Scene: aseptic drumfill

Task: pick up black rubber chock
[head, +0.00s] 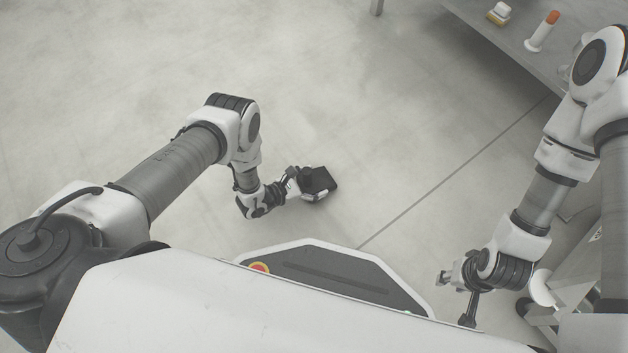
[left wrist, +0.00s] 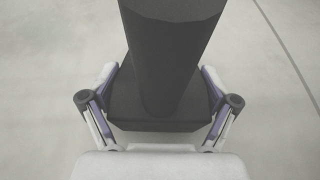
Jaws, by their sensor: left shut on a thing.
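The black rubber chock (head: 319,180) is a dark block at the end of my left arm in the head view. My left gripper (head: 308,186) is shut on it. In the left wrist view the chock (left wrist: 168,50) fills the middle, with a tall dark part and a wider base. The fingers of my left gripper (left wrist: 160,105) press on both sides of the base. Whether the chock touches the floor I cannot tell. My right gripper (head: 457,298) is at the lower right of the head view, apart from the chock; its fingers look spread and empty.
A grey table (head: 480,22) stands at the top right, with a white bottle with an orange cap (head: 542,32) and a small yellow and white item (head: 498,13) on it. White equipment (head: 575,290) stands at the lower right. The floor (head: 330,90) around the chock is clear.

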